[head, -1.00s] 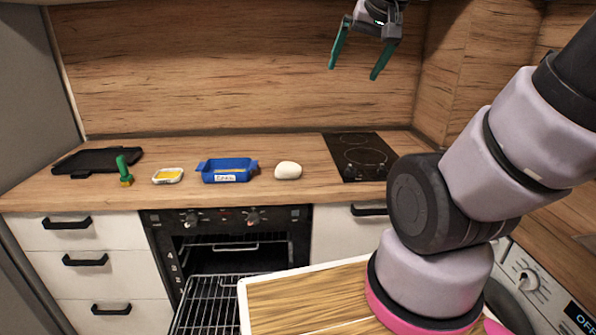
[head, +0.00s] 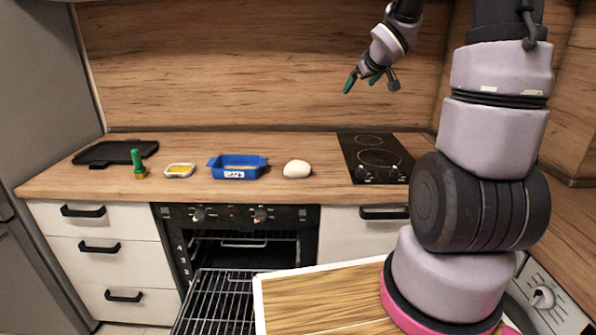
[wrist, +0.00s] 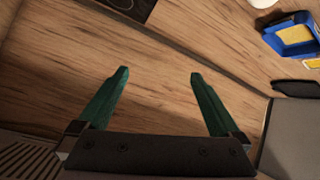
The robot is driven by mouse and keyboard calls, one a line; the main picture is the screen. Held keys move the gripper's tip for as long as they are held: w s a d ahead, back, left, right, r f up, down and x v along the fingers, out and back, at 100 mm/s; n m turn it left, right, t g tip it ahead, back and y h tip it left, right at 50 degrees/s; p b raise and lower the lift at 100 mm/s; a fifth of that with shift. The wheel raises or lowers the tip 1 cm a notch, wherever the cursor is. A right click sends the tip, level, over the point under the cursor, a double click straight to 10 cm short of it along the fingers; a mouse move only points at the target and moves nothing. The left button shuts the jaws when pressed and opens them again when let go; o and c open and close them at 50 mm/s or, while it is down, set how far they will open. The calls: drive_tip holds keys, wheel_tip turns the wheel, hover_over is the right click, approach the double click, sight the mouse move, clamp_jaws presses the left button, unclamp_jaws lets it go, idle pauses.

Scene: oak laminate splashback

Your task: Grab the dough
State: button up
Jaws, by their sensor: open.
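The dough (head: 297,169) is a smooth, pale, rounded lump on the wooden counter, between the blue dish and the black hob. In the wrist view only a sliver of the dough (wrist: 262,2) shows at the top edge, right of centre. My gripper (head: 361,84) is in the air above the counter, in front of the wooden splashback, above and to the right of the dough in the head view. In the wrist view its two green fingers (wrist: 158,74) are spread wide with nothing between them.
A blue dish (head: 237,176), a small white tray with yellow contents (head: 179,171), a green-handled brush (head: 138,165) and a black tray (head: 113,153) stand left of the dough. The hob (head: 372,150) is to its right. The oven door is open, its rack (head: 222,305) out.

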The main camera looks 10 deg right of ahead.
drive_tip(key=w+a+f+n+y, duration=0.1)
drive_tip(key=w+f+n+y, duration=0.15)
drive_tip(key=w+f, duration=0.4)
drive_tip(key=n+g+y, duration=0.3)
drive_tip(key=n+y, duration=0.3)
drive_tip(key=y, duration=0.3)
approach(305, 165)
drive_tip(key=shift+w+a+f, duration=0.15)
drive_tip(key=shift+a+f, duration=0.1)
drive_tip(key=shift+f, duration=0.05)
drive_tip(key=shift+a+f, duration=0.2)
drive_tip(key=shift+a, duration=0.1)
drive_tip(key=x, duration=1)
drive_tip(key=shift+w+a+r, duration=0.1)
drive_tip(key=shift+w+r, duration=0.05)
drive_tip(key=shift+w, duration=0.05)
drive_tip(key=c, duration=1.3)
